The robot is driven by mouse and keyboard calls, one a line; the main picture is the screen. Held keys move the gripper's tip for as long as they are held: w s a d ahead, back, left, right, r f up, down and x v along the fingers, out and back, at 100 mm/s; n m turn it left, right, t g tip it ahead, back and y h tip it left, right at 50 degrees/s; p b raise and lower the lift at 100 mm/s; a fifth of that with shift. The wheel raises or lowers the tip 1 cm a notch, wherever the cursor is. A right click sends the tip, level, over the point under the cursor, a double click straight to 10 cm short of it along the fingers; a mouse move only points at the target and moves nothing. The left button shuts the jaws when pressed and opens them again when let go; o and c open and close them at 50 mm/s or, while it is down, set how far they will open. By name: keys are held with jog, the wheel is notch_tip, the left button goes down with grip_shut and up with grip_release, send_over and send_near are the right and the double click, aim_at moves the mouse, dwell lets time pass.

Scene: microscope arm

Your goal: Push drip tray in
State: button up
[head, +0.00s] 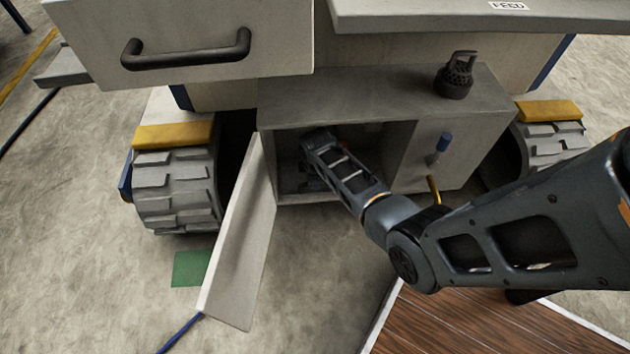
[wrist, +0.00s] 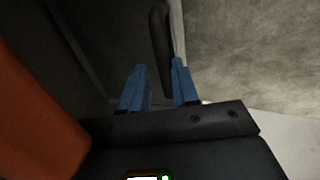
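My gripper shows in the wrist view (wrist: 158,64) with its two blue fingers apart. A dark curved bar like a handle (wrist: 161,30) runs between the fingers, closer to the right one. I cannot tell whether a finger touches it. In the head view my arm reaches into the open, shaded compartment of a grey cabinet (head: 370,100), and the fingers are mostly hidden there. No drip tray can be made out clearly; the bar may belong to it, but I cannot tell.
The pale compartment door (head: 238,240) stands open at the left of the opening. A drawer front with a black handle (head: 187,52) juts out above left. A black vented object (head: 456,76) stands on the cabinet top. A blue knob (head: 444,142) is on the right panel.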

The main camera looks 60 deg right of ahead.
jog(key=shift+o, duration=1.2)
jog(key=shift+a, duration=0.1)
